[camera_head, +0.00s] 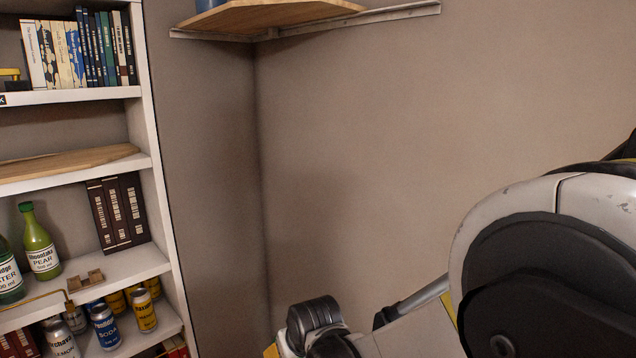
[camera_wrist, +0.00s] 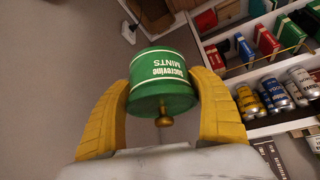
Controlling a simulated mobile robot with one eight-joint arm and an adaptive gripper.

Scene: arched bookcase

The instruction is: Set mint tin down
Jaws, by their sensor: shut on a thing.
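The mint tin (camera_wrist: 163,82) is a green round tin with white bands and the word MINTS, which reads upside down in the wrist view. A small brass knob sticks out at its near end. My gripper (camera_wrist: 165,95) has its two yellow fingers on either side of the tin and is shut on it. The tin is held up in front of a plain wall and floor area, and no surface is seen touching it. In the head view my arm fills the lower right, and neither the fingers nor the tin can be seen.
A white bookcase (camera_head: 159,180) stands at the left with books (camera_head: 80,48), a green bottle (camera_head: 39,243), a wooden board (camera_head: 65,162) and several cans (camera_head: 105,325). A wooden corner shelf (camera_head: 270,14) is at the top. The wall between is bare. Cans (camera_wrist: 275,93) also show at the wrist view's right.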

